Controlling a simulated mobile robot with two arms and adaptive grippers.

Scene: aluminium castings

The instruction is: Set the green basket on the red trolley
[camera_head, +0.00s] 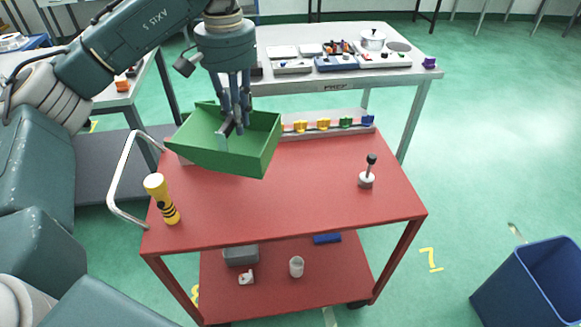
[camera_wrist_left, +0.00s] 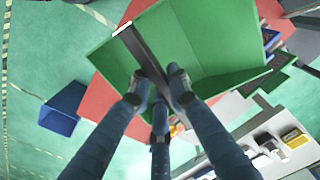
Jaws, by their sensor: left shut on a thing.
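The green basket (camera_head: 262,152) is an open box with a dark bar-like handle across it. My left gripper (camera_head: 234,122) comes down from above and is shut on this handle. The basket is over the back left part of the red trolley (camera_head: 290,185) and looks slightly tilted; I cannot tell whether it touches the top. In the left wrist view, the gripper (camera_wrist_left: 158,88) has its fingers around the handle, with the basket (camera_wrist_left: 215,40) beyond and the red trolley (camera_wrist_left: 98,108) behind it. My right gripper is not in view.
A yellow torch (camera_head: 160,198) stands at the trolley's front left, and a black-handled tool (camera_head: 367,172) at its right. A rack of coloured pieces (camera_head: 325,124) runs along the back edge. The middle of the top is clear. A blue bin (camera_head: 530,285) stands at the right.

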